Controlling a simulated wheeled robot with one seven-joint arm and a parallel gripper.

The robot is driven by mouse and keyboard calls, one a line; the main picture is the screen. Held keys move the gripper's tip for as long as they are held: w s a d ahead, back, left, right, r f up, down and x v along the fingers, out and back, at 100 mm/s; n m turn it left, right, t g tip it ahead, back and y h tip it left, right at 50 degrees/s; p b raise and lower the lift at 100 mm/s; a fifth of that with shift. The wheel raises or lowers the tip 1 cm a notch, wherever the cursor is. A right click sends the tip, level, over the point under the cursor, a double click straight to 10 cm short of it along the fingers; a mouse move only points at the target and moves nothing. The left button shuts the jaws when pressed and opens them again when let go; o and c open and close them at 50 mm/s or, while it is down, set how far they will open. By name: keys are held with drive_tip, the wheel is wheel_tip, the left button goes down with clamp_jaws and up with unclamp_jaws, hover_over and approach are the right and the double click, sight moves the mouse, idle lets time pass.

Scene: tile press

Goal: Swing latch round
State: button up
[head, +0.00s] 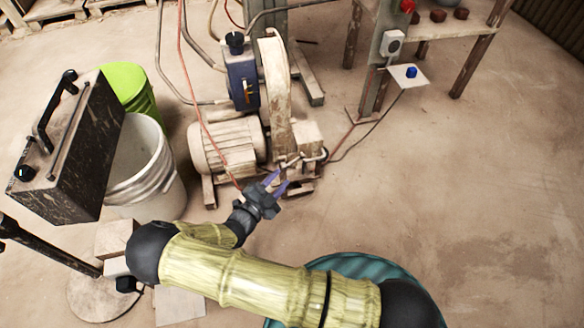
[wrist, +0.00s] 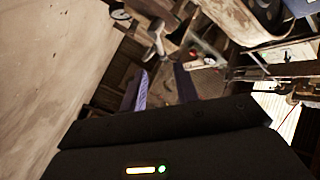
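My gripper (head: 280,178) has two purple fingers and reaches toward the front foot of the machine in the head view. The fingers stand apart with nothing between them in the wrist view (wrist: 162,70). A small pale metal lever (head: 289,161), which looks like the latch, sits at the base of the machine just beyond the fingertips. In the wrist view a grey lever-like part (wrist: 156,38) shows ahead of the fingertips. I see no contact with it. I cannot tell for sure which way the latch is turned.
The machine has a cream motor (head: 228,146), a blue box (head: 243,80) and a tall belt guard (head: 276,90). A white bucket (head: 145,165), a green bucket (head: 128,84) and a dark case (head: 70,150) stand left. A teal round object (head: 350,266) lies under my arm. The right floor is clear.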

sight(295, 161)
drive_tip(key=b+x, duration=0.3)
drive_tip(key=x, duration=0.4)
drive_tip(key=shift+w+d, duration=0.15)
drive_tip(key=shift+w, duration=0.1)
clamp_jaws()
